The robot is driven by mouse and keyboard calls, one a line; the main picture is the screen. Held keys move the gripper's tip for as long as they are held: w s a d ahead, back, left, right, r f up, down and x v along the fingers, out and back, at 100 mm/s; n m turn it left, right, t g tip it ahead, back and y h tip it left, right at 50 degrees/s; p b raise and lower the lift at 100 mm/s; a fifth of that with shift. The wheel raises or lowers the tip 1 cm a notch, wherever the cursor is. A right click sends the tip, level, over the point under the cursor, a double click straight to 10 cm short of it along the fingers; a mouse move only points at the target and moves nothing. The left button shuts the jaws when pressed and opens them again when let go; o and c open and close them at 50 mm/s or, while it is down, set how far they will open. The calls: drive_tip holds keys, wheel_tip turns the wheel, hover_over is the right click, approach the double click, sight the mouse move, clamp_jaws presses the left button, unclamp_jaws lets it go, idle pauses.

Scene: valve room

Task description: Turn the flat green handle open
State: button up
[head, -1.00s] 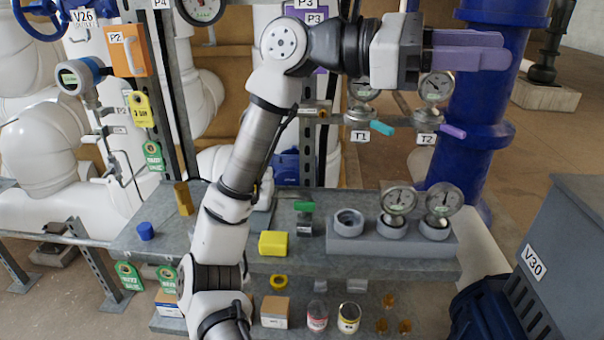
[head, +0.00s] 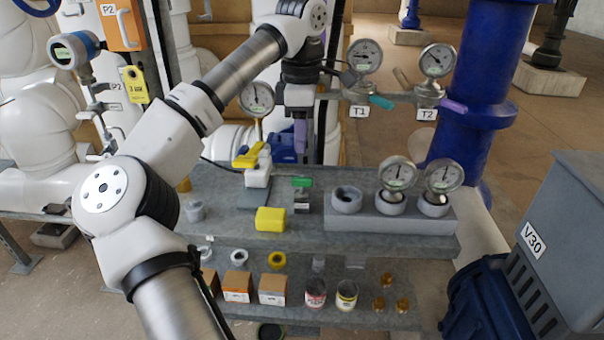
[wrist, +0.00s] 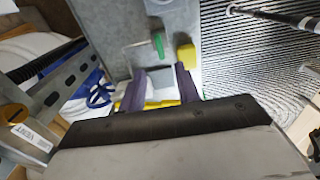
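The flat green handle (head: 302,182) sits on top of a small grey metal valve (head: 302,202) on the bench, lying left to right in the head view. In the wrist view the green handle (wrist: 158,44) shows beyond the fingertips. My gripper (head: 300,148) points down above and behind the valve, clear of the handle. In the wrist view my gripper (wrist: 160,75) has its two purple fingers spread apart with nothing held between them. One finger largely hides the other in the head view.
A yellow block (head: 270,219) stands just left of the valve. A white device with a yellow lever (head: 250,157) is behind it to the left. A grey holder (head: 372,221) with gauges stands to the right. Teal and purple handles T1 and T2 (head: 381,102) are above.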

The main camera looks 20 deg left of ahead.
sight(302, 178)
wheel_tip(302, 178, down, 9)
drive_tip(key=shift+f, duration=0.1)
idle(0.3)
clamp_jaws()
